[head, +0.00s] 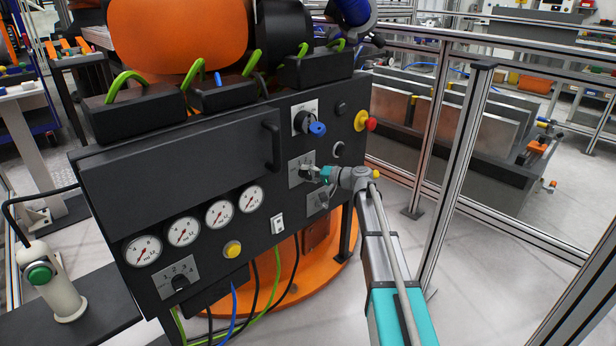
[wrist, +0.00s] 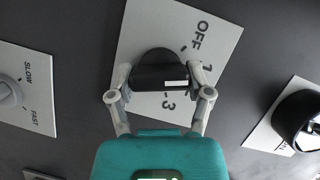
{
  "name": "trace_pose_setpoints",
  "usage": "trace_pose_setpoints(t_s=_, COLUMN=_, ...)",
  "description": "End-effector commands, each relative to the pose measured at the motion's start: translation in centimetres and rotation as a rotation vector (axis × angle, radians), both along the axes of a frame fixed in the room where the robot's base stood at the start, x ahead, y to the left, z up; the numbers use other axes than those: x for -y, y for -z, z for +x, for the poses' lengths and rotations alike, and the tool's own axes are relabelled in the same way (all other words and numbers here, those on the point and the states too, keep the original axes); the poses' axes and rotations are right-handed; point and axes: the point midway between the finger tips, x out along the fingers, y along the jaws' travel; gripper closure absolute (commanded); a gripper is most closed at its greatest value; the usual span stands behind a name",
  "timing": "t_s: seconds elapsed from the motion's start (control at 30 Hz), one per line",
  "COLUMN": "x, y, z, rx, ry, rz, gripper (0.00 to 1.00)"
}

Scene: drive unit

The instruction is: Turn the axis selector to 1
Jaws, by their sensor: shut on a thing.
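A black selector knob (wrist: 158,72) sits on a light plate (wrist: 190,25) marked OFF, 1 and 3 in the wrist view. Any mark between 1 and 3 is hidden by a finger. My gripper (wrist: 160,82) is shut on this knob, one finger on each side. The knob's white pointer stripe (wrist: 176,85) points right, towards the right finger; its exact mark is hidden. In the head view my gripper (head: 318,173) is at the same plate (head: 295,168), right of the panel's middle. The word "axis" is not readable on any plate.
A SLOW/FAST plate (wrist: 28,90) and a dark round knob (wrist: 298,120) flank the held one. Another numbered selector (head: 180,282) is lower left.

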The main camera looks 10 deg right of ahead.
Motion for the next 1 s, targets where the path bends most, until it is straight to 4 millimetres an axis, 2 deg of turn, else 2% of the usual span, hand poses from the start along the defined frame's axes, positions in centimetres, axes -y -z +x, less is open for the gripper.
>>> trace_pose_setpoints(t_s=0.4, x=-0.01, y=-0.02, z=0.1, rx=-0.006, ry=0.001, rz=0.007, gripper=0.82)
trace_pose_setpoints(t_s=0.43, x=-0.01, y=-0.02, z=0.1, rx=-0.006, ry=0.001, rz=0.007, gripper=0.29)
trace_pose_setpoints(t_s=0.6, x=0.0, y=-0.01, z=0.07, rx=-0.005, ry=0.001, rz=0.007, gripper=0.0)
trace_pose_setpoints(t_s=1.0, x=0.0, y=-0.01, z=0.02, rx=-0.004, ry=0.0, rz=0.006, gripper=0.0)
